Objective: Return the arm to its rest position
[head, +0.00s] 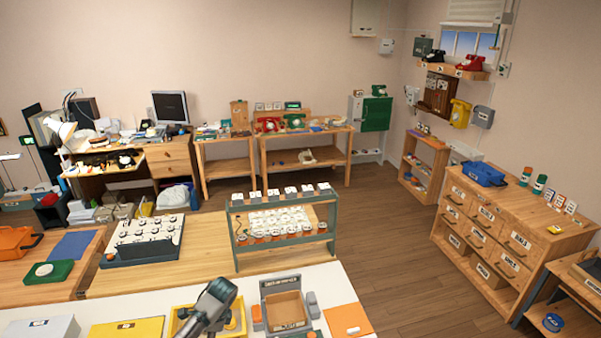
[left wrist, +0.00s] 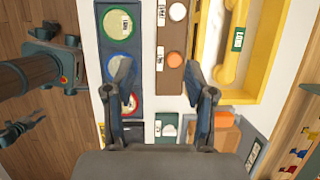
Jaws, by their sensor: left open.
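My left gripper (left wrist: 163,85) is open in the left wrist view, with its two fingers apart and no object held between them. It hangs over the white table, beside the yellow tray (left wrist: 270,60) that holds a yellow handset (left wrist: 236,50). Between and behind the fingers lie a brown strip with an orange disc (left wrist: 174,60) and a blue strip with round pads (left wrist: 118,24). In the head view, a dark grey part of my arm (head: 212,302) rises from the bottom edge and covers part of the yellow tray (head: 179,316). My right gripper cannot be made out.
Right of the tray stand a grey box (head: 268,284) and an orange flat piece (head: 348,321). A grey-framed rack (head: 333,222) stands behind on the wooden table. Dark links of my own body show at the wrist view's left. The floor (head: 390,235) at right is clear.

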